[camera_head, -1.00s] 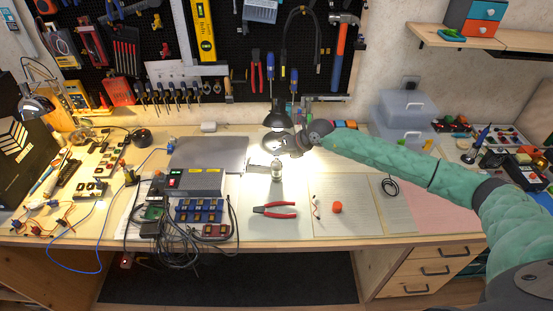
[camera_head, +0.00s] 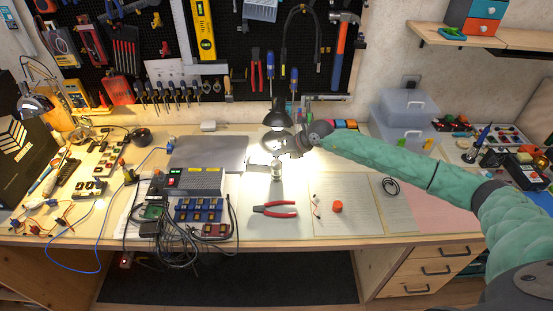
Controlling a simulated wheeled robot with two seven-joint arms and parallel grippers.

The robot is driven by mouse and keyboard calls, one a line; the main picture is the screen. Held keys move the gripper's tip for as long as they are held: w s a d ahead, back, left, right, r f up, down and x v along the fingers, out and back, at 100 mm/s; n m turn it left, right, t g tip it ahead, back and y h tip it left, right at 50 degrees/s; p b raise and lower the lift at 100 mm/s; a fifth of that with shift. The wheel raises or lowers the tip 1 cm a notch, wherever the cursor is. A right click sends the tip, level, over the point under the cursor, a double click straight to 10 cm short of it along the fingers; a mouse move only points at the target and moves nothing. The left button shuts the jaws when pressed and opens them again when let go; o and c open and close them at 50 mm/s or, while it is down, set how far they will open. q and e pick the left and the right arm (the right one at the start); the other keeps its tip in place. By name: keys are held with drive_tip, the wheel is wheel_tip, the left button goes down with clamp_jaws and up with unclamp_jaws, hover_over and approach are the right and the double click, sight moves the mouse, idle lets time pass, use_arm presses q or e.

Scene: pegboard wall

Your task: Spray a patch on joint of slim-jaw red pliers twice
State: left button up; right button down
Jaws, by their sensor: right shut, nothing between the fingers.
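The slim-jaw red pliers (camera_head: 275,209) lie flat on a pale mat at the front middle of the bench, jaws to the left and red handles to the right. A small clear bottle (camera_head: 277,174) stands upright behind them; its top is close to my gripper and hard to make out in the glare. My right gripper (camera_head: 272,144) reaches in from the right, just above and behind the bottle, under the lamp. It is shut with nothing between its fingers. I cannot tell whether it touches the bottle. My left gripper is not in view.
A black desk lamp (camera_head: 278,115) stands just behind my right gripper. A power supply box (camera_head: 196,183) with cables and blue modules is to the left. A small orange-red piece (camera_head: 337,207) lies right of the pliers. The mat around the pliers is clear.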

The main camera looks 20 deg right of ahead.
drive_tip(key=shift+f, duration=0.15)
idle(0.5)
drive_tip(key=shift+r, duration=0.6)
drive_tip(key=shift+r, duration=0.1)
drive_tip(key=shift+r+p, duration=1.2)
drive_tip(key=shift+r, duration=1.75)
drive_tip(key=shift+s+f, duration=0.1)
drive_tip(key=shift+f, duration=0.05)
idle(0.4)
